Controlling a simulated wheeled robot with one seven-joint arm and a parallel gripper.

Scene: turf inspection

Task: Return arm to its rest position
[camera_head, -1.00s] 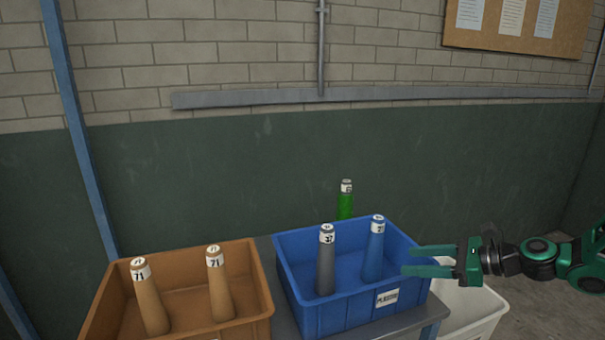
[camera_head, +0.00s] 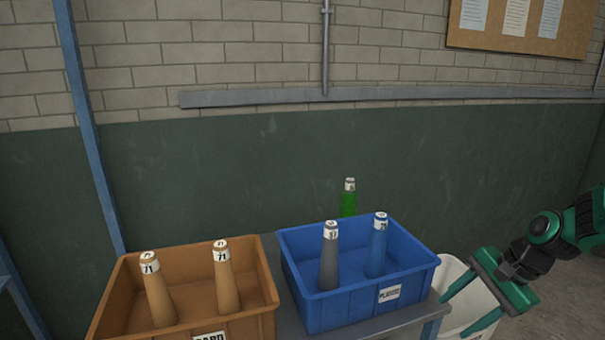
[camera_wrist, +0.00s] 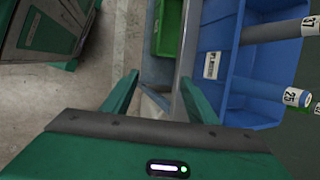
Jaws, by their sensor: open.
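My gripper (camera_head: 462,312) is at the right of the head view, to the right of the blue crate and in front of the white bin. Its two green fingers are spread apart with nothing between them. In the wrist view my gripper (camera_wrist: 160,95) shows its open fingers, with the blue crate (camera_wrist: 240,95) beyond the right finger. My arm comes in from the right edge of the head view.
The blue crate (camera_head: 325,312) on a grey table (camera_head: 375,328) holds a grey and a blue bottle. A brown crate (camera_head: 262,290) holds two tan bottles. A green bottle (camera_head: 348,200) stands behind. A white bin (camera_head: 455,275) is at right. A green crate (camera_wrist: 168,30) shows in the wrist view.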

